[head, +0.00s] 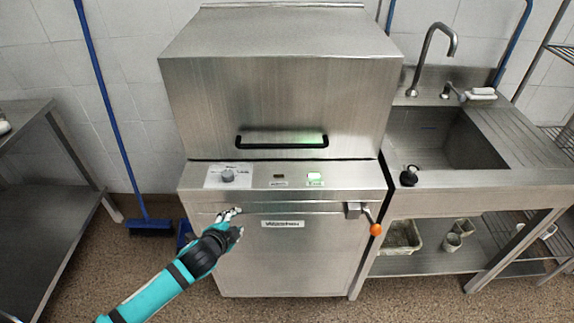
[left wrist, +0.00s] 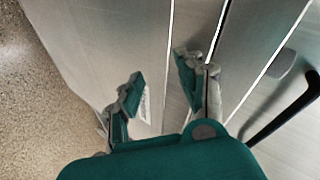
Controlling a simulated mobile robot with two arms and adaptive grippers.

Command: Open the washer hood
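The steel washer hood (head: 280,95) is down on the washer body (head: 290,250), with a black bar handle (head: 282,142) low on its front. The handle also shows at the right edge in the left wrist view (left wrist: 285,112). My left gripper (head: 236,221) is in front of the washer's lower front panel, below the control strip and lower left of the handle. Its two fingers (left wrist: 160,95) are apart with nothing between them in the left wrist view. My right gripper is not in view.
A knob (head: 228,175) and a green-lit button (head: 314,176) are on the control strip. An orange-tipped lever (head: 375,229) sticks out at the washer's right. A sink (head: 440,140) stands right, a steel table (head: 45,190) left, and a blue broom (head: 148,226) between.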

